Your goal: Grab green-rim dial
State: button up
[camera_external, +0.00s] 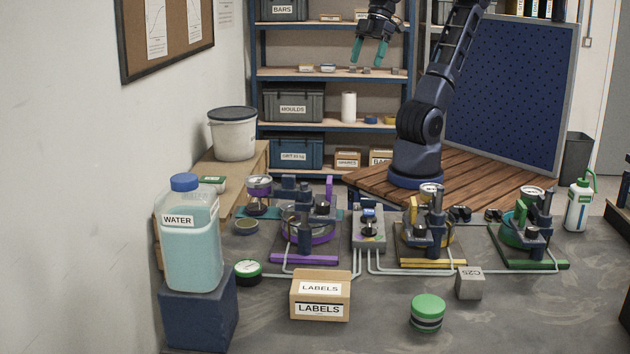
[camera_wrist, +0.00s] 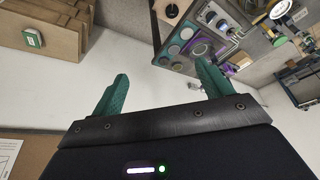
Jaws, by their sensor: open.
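A small round dial with a green rim (camera_external: 248,268) lies on the grey bench in the external view, left of the labels box and right of the blue block. Another white-faced dial (camera_external: 532,192) sits on top of the green-based station at the right; its rim colour is hard to tell. My gripper (camera_external: 369,51) is raised at the back, in front of the shelves, far from both dials. Its teal fingers are apart and empty, as the wrist view also shows (camera_wrist: 162,74). I cannot pick out the green-rim dial in the wrist view.
A water jug (camera_external: 190,240) stands on a blue block (camera_external: 200,312) at the left. The labels box (camera_external: 320,296), a green-lidded jar (camera_external: 427,312) and a grey cube (camera_external: 469,283) are at the front. Purple (camera_external: 304,259) and yellow (camera_external: 432,262) stations and pipes fill the middle.

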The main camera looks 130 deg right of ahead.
jog(key=w+a+r+m, duration=0.1)
jog(key=w+r, duration=0.2)
jog(key=w, duration=0.5)
jog(key=w+a+r+m, duration=0.1)
jog(key=w+r, duration=0.3)
jog(key=w, duration=0.4)
jog(key=m+g+h, duration=0.2)
jog(key=m+h, duration=0.1)
jog(key=m, duration=0.4)
send_over(247, 266)
jog(key=s+a, duration=0.1)
jog(key=a, duration=0.1)
notch_tip(247, 266, down, 38)
jog(key=shift+d+f, duration=0.1)
jog(key=shift+t, duration=0.3)
jog(key=shift+x, duration=2.7)
jog(key=shift+s+d, duration=0.2)
jog(key=c, duration=1.1)
